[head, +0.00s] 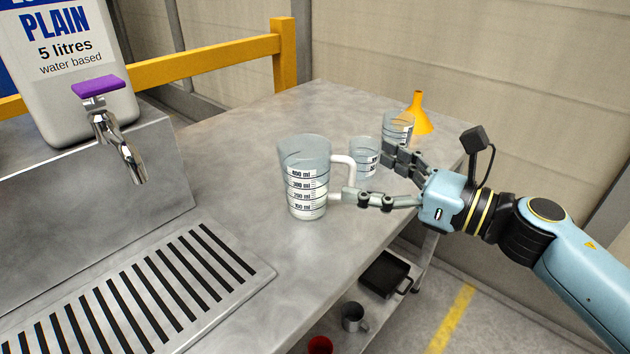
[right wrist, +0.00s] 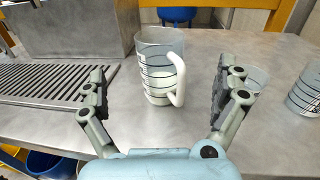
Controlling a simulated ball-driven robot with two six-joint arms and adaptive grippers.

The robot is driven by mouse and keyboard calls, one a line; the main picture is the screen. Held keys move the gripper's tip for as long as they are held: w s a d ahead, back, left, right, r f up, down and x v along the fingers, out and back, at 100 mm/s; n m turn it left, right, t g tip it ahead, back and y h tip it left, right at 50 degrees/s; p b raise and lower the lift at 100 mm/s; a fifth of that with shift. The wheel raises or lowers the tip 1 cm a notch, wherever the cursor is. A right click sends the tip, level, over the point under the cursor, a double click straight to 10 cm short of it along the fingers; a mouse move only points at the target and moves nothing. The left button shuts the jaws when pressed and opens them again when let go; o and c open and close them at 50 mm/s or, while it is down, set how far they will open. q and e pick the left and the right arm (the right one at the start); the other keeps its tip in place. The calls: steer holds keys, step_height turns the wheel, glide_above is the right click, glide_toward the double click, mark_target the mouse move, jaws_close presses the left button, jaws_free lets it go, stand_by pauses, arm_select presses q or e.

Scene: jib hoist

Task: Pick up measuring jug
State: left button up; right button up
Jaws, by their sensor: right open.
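The measuring jug (head: 305,180) stands upright on the metal bench, clear-walled with black volume marks and a white handle on its right side. It also shows in the right wrist view (right wrist: 158,65), ahead of the fingers, with its handle towards me. My right gripper (head: 372,178) is open beside the jug's handle, its fingers spread apart. In the right wrist view the open fingers (right wrist: 160,92) frame the jug left and right, with nothing clearly held between them. My left gripper is not in view.
A smaller clear beaker (head: 364,158) stands behind the gripper, with another marked beaker (head: 398,128) and a yellow funnel (head: 417,113) beyond. A container with a tap (head: 118,145) stands at left above a slotted drain (head: 130,300). The bench's right edge lies beneath my right arm.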

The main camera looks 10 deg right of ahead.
mark_target(328, 154)
steer(key=x, duration=0.4)
steer(key=shift+w+a+r+p, duration=0.1)
steer(key=shift+p, duration=0.25)
steer(key=p+x, duration=0.1)
steer(key=x, duration=0.4)
steer(key=shift+r, duration=0.1)
steer(key=shift+w+a, duration=0.2)
steer(key=c, duration=1.8)
steer(key=shift+o, duration=0.2)
